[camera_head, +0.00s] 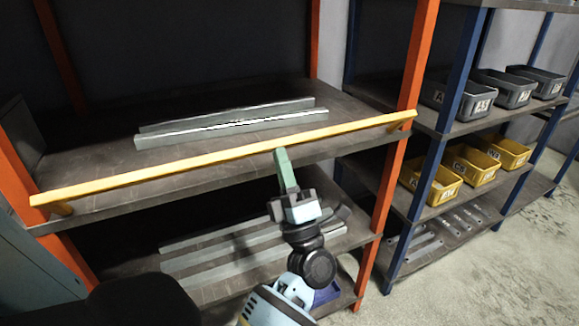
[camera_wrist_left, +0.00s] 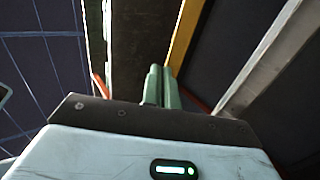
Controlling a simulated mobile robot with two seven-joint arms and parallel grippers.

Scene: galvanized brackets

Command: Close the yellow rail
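The yellow rail (camera_head: 215,154) is a long bar across the front of the middle shelf of the orange-post rack. Its right end lies by the right orange post and its left end by the left post, with short yellow stubs under both ends. My left gripper (camera_head: 280,154) points up at the rail, right of its middle, with its green fingers just below or against it; I cannot tell whether they touch. In the left wrist view the fingers (camera_wrist_left: 160,75) are together with nothing between them, and the rail (camera_wrist_left: 184,38) runs beyond them. My right gripper is not in view.
Galvanized brackets (camera_head: 232,124) lie on the middle shelf (camera_head: 95,150) behind the rail; more long ones (camera_head: 225,250) lie on the shelf below. A blue-post rack with grey bins (camera_head: 505,90) and yellow bins (camera_head: 470,163) stands right. Open floor (camera_head: 500,265) lies in front of it.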

